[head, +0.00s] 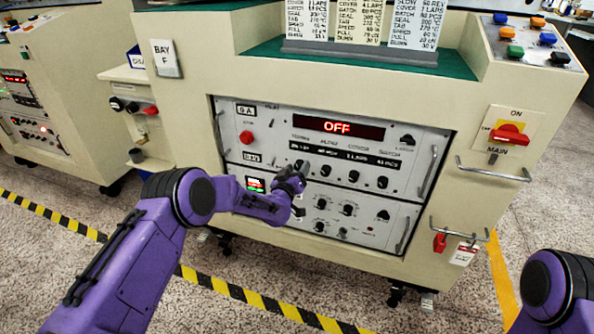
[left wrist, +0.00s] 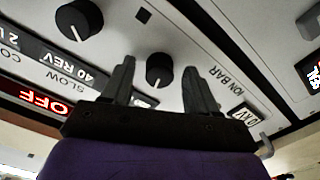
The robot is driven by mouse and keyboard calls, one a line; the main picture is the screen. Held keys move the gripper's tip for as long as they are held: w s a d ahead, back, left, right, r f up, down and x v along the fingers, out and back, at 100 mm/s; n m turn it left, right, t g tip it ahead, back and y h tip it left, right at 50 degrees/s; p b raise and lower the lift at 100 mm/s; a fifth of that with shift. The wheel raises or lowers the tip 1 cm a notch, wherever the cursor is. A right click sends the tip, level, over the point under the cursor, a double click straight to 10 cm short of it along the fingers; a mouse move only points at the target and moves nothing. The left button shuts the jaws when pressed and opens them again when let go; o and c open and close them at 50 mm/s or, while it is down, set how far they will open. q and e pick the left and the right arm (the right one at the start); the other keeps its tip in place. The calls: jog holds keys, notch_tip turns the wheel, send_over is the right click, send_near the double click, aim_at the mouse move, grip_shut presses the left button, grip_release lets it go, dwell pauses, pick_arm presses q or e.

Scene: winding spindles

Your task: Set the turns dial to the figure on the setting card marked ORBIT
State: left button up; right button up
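The turns dial is most likely the leftmost black knob of the upper panel row; my left gripper (head: 291,183) largely hides it in the head view. In the left wrist view, which is upside down, a black knob (left wrist: 158,68) with a white pointer line shows between the spread fingers of my left gripper (left wrist: 160,85). The fingers are open, with gaps to the knob. My right gripper is out of view.
The red display (head: 337,128) reads OFF. A neighbouring knob (left wrist: 80,20) sits by the 40 REV window (left wrist: 75,68). A red main switch (head: 509,135) and panel handles (head: 433,163) stand at the right. Floor in front carries yellow-black tape (head: 250,298).

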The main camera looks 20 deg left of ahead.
pick_arm(q)
jog(key=s+p, duration=0.2)
jog(key=s, duration=0.8)
jog(key=shift+s+a, duration=0.2)
jog(key=shift+s, duration=0.1)
